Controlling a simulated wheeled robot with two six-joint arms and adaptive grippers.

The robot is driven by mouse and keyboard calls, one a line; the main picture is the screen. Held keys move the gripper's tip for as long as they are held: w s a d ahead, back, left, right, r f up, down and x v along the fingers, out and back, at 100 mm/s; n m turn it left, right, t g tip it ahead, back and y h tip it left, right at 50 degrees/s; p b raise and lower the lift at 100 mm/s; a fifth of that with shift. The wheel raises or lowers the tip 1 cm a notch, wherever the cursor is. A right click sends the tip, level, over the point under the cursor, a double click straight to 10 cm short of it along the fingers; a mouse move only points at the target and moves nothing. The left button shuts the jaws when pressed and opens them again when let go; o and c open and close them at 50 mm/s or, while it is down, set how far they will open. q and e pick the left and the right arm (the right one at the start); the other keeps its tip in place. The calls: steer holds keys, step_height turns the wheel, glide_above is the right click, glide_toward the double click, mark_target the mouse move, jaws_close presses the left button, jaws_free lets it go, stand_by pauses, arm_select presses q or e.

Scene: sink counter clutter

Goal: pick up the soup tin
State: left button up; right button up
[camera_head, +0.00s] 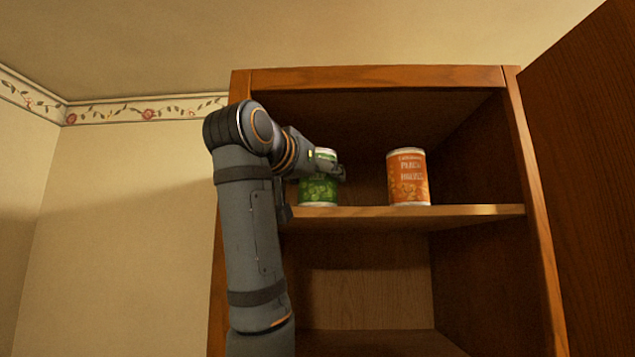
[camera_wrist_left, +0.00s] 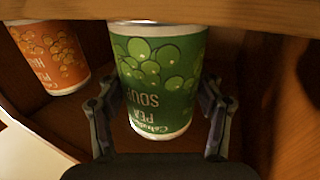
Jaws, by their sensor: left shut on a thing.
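The soup tin (camera_head: 318,190) is green with pea pictures and stands at the left on the cabinet's upper shelf. In the left wrist view the tin (camera_wrist_left: 158,75) appears upside down, with "PEA SOUP" on its label. My left gripper (camera_head: 338,172) reaches into the cabinet from the left and is shut on the tin. In the left wrist view its fingers (camera_wrist_left: 160,105) press on the tin from both sides. The gripper and arm hide part of the tin in the head view. My right gripper is not in view.
An orange peach tin (camera_head: 408,180) stands to the right on the same shelf (camera_head: 460,211), apart from the green tin; it also shows in the left wrist view (camera_wrist_left: 50,55). The cabinet door (camera_head: 590,150) is open at the right. The shelf between the tins is clear.

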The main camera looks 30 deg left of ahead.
arm_select(q)
steer(key=shift+r, duration=0.1)
steer(key=shift+a+r+b, duration=0.1)
steer(key=shift+r+b, duration=0.25)
steer(key=shift+r, duration=1.4)
steer(key=s+d+b, duration=0.1)
steer(key=s, duration=0.1)
steer(key=s+d+b, duration=0.1)
steer(key=s+b, duration=0.1)
steer(key=s, duration=0.1)
steer(key=s+d+b, duration=0.1)
steer(key=s+d, duration=0.1)
steer(key=shift+s+f+b, duration=0.3)
steer(key=shift+f+b, duration=0.05)
steer(key=s+d+b, duration=0.2)
steer(key=s+d, duration=0.2)
steer(key=s, duration=0.4)
steer(key=shift+s+d+r+b, duration=0.15)
steer(key=shift+s+r+b, duration=0.05)
steer(key=shift+r+b, duration=0.1)
